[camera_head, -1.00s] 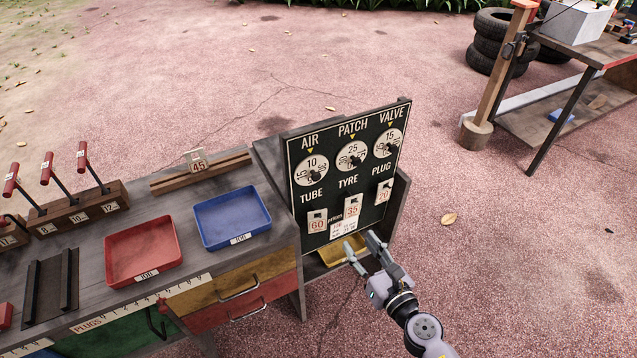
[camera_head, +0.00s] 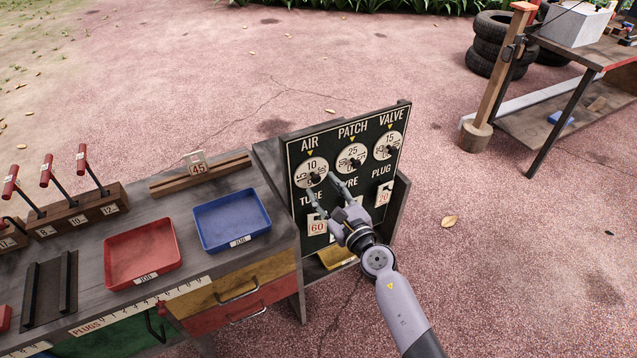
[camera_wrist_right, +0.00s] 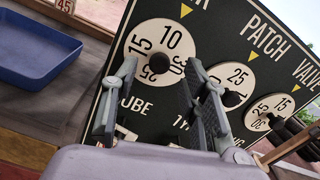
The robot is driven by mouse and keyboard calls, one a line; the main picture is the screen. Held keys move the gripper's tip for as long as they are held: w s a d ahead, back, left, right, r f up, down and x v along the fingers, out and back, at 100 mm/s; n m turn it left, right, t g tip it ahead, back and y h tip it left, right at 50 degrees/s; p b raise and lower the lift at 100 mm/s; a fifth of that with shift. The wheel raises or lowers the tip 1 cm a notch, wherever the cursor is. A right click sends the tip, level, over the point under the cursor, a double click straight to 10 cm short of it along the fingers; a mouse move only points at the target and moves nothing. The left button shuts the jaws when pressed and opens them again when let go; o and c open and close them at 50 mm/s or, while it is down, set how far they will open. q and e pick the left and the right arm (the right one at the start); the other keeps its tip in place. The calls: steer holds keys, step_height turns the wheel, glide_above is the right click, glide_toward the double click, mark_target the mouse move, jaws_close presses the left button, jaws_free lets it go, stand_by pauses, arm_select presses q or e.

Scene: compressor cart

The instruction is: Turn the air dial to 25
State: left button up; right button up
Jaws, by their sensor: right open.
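The air dial (camera_head: 311,168) is the left of three round white dials on the dark board (camera_head: 346,219). Its number 10 is at the top, below the yellow pointer. It also shows in the right wrist view (camera_wrist_right: 168,41), with its dark knob (camera_wrist_right: 158,62) between and beyond my fingers. My right gripper (camera_head: 322,187) is open and empty just below and in front of the air dial, apart from the knob as far as I can tell. My left gripper is not in view.
The patch dial (camera_head: 351,155) reads 25 and the valve dial (camera_head: 389,144) reads 15, close to the right. Price cards hang below, partly hidden by my right gripper. A blue tray (camera_head: 231,218) and red tray (camera_head: 143,251) stand on the bench at left.

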mark_target(317, 180)
steer(key=shift+x, duration=1.7)
